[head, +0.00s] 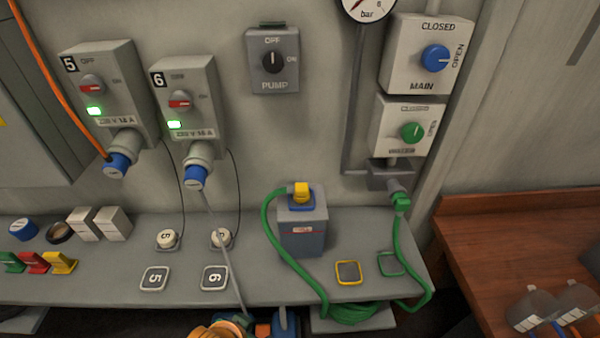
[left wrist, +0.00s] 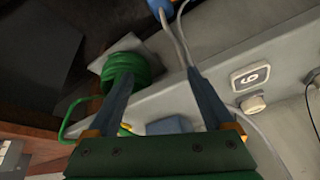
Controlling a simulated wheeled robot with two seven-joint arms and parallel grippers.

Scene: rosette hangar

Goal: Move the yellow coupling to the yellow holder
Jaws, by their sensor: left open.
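The yellow coupling (head: 301,191) sits on the blue top of a grey-blue box (head: 302,232) on the shelf, with a green hose (head: 275,240) running from it. The yellow holder appears to be the yellow-outlined square (head: 348,273) on the shelf, right of the box and bare. My left gripper (head: 265,318) is at the bottom edge of the head view, in front of the shelf and apart from the coupling. In the left wrist view its two fingers (left wrist: 160,75) are spread and empty. The coupling cannot be made out there. My right gripper is not in view.
A green-outlined square (head: 391,263) lies right of the yellow one. The green hose coils (head: 352,312) at the shelf's front and rises to a green valve outlet (head: 400,202). A grey cable (head: 222,250) hangs from plug 6 near my left gripper. A wooden table (head: 470,225) stands right.

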